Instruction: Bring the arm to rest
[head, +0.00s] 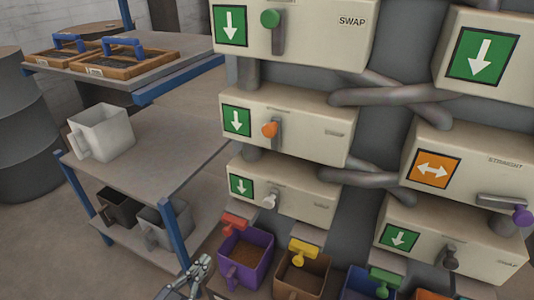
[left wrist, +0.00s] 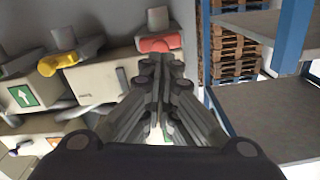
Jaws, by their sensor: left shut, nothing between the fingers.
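Most of my left arm is out of the head view. My right gripper shows in neither view.
Several beige machine boxes (head: 285,123) with coloured levers fill the middle and right.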

